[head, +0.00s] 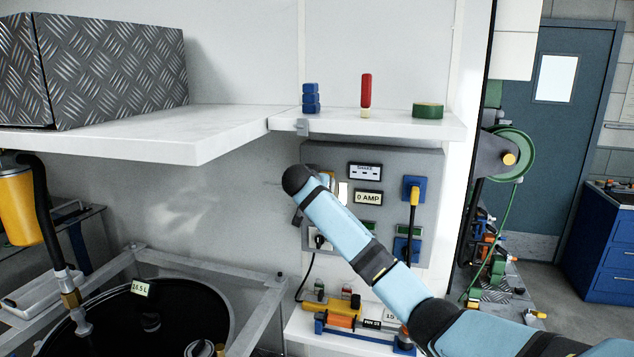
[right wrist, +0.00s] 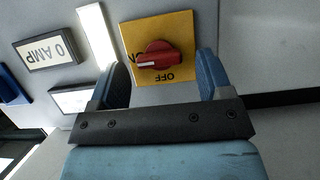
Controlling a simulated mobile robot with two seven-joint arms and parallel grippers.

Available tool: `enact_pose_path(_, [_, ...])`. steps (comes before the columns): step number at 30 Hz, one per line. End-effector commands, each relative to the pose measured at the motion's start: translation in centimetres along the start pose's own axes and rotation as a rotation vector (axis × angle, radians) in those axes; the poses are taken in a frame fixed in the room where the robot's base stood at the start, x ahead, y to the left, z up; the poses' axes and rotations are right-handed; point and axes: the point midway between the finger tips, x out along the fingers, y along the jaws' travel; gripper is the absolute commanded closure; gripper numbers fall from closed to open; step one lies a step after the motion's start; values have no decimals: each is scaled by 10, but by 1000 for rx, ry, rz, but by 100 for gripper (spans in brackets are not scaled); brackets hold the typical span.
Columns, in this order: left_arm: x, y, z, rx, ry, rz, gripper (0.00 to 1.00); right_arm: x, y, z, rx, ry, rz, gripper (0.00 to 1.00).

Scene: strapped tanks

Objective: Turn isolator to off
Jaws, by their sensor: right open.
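The isolator's red knob (right wrist: 158,60) sits on a yellow plate (right wrist: 184,28) in the right wrist view. The plate is lettered ON at the knob's left end and OFF below it. The knob's white mark points left, to ON. My right gripper (right wrist: 162,66) is open, with one blue finger on each side of the knob and a gap to it on both sides. In the head view my right arm hides the knob and most of the gripper at the grey panel (head: 385,160). My left gripper is not in view.
The panel also carries a 0 AMP display (head: 368,198) and blue sockets, one with a yellow plug (head: 414,196). A white shelf (head: 380,124) juts out above it. An open black tank (head: 200,290) stands lower left.

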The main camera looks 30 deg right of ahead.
Motion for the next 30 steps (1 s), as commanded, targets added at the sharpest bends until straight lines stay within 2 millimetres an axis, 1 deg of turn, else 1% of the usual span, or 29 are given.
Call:
enact_pose_path(4, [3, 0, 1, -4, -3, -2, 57, 2, 0, 0, 1, 0, -1, 28])
enact_pose_path(8, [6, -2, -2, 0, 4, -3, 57, 1, 0, 0, 1, 0, 0, 28])
enact_pose_path(9, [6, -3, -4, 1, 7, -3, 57, 1, 0, 0, 0, 0, 0, 37])
enact_pose_path(11, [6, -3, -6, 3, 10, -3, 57, 1, 0, 0, 0, 0, 0, 51])
enact_pose_path(12, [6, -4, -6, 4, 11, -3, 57, 1, 0, 0, 0, 0, 0, 60])
enact_pose_path(14, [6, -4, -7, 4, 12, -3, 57, 1, 0, 0, 0, 0, 0, 74])
enact_pose_path(15, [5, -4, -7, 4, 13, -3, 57, 1, 0, 0, 0, 0, 0, 77])
enact_pose_path(23, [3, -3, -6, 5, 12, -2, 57, 1, 0, 0, -19, -1, 8, 77])
enact_pose_path(30, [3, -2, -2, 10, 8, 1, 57, 1, -3, 0, -121, -1, 49, 77])
